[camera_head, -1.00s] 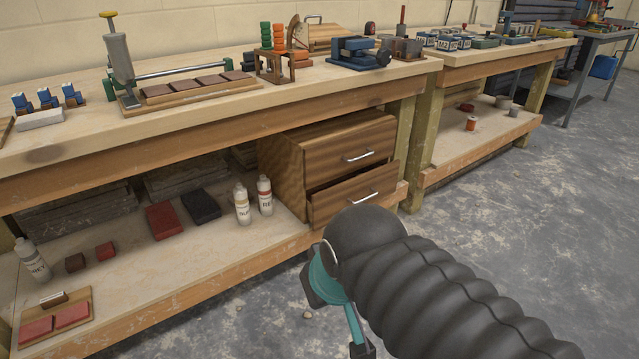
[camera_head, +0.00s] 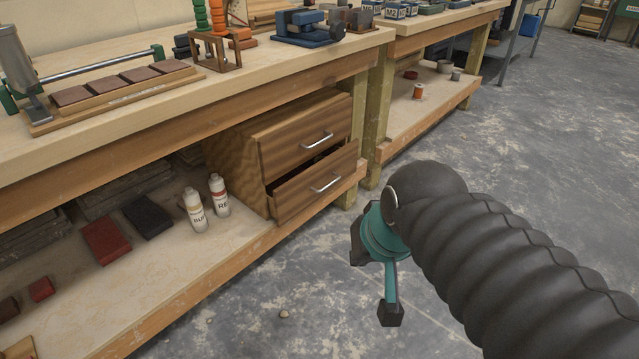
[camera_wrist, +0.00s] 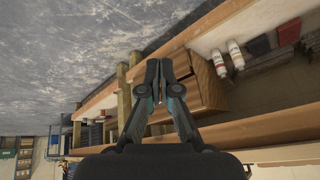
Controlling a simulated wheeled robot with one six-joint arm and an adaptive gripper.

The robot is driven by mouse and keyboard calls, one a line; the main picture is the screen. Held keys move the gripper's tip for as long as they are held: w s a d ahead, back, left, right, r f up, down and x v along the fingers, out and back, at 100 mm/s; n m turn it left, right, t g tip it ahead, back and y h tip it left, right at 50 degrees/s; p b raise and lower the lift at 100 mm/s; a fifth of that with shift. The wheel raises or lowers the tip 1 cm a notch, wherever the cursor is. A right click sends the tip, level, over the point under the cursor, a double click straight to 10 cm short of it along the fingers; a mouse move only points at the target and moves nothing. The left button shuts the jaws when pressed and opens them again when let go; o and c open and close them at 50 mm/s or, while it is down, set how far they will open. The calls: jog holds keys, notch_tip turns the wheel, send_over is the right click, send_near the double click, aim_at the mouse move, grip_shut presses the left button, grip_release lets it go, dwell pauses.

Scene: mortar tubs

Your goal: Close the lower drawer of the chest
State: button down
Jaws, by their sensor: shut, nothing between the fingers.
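The wooden chest (camera_head: 290,143) stands on the shelf under the workbench. Its lower drawer (camera_head: 316,187) is partly pulled out, with a dark gap above its front and a metal handle (camera_head: 325,182) on it. The upper drawer (camera_head: 308,136) looks shut. In the wrist view, which is upside down, the chest (camera_wrist: 208,92) shows beside and behind my gripper (camera_wrist: 159,68). The fingers are together and empty; they hide part of the chest front. Whether they touch the drawer cannot be told. In the head view my arm is right of the chest, apart from the drawer in the picture.
Two white bottles (camera_head: 194,210) stand just left of the chest on the lower shelf (camera_head: 200,275). A bench post (camera_head: 378,110) rises right of the chest. The workbench top (camera_head: 200,105) overhangs the chest. The concrete floor (camera_head: 270,325) in front is clear.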

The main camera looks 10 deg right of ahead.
jog(key=w+a+m+y, duration=0.3)
jog(key=w+m, duration=0.4)
jog(key=w, duration=0.5)
jog(key=m+t+y+b, duration=0.2)
jog(key=m, duration=1.8)
send_near(290, 189)
jog(key=s+f+x, duration=0.1)
jog(key=x, duration=0.4)
jog(key=shift+w+a+r+p, duration=0.15)
jog(key=shift+w, duration=0.25)
jog(key=shift+w+a+r+p, duration=0.1)
jog(key=shift+w+a+p, duration=0.1)
jog(key=shift+w, duration=0.25)
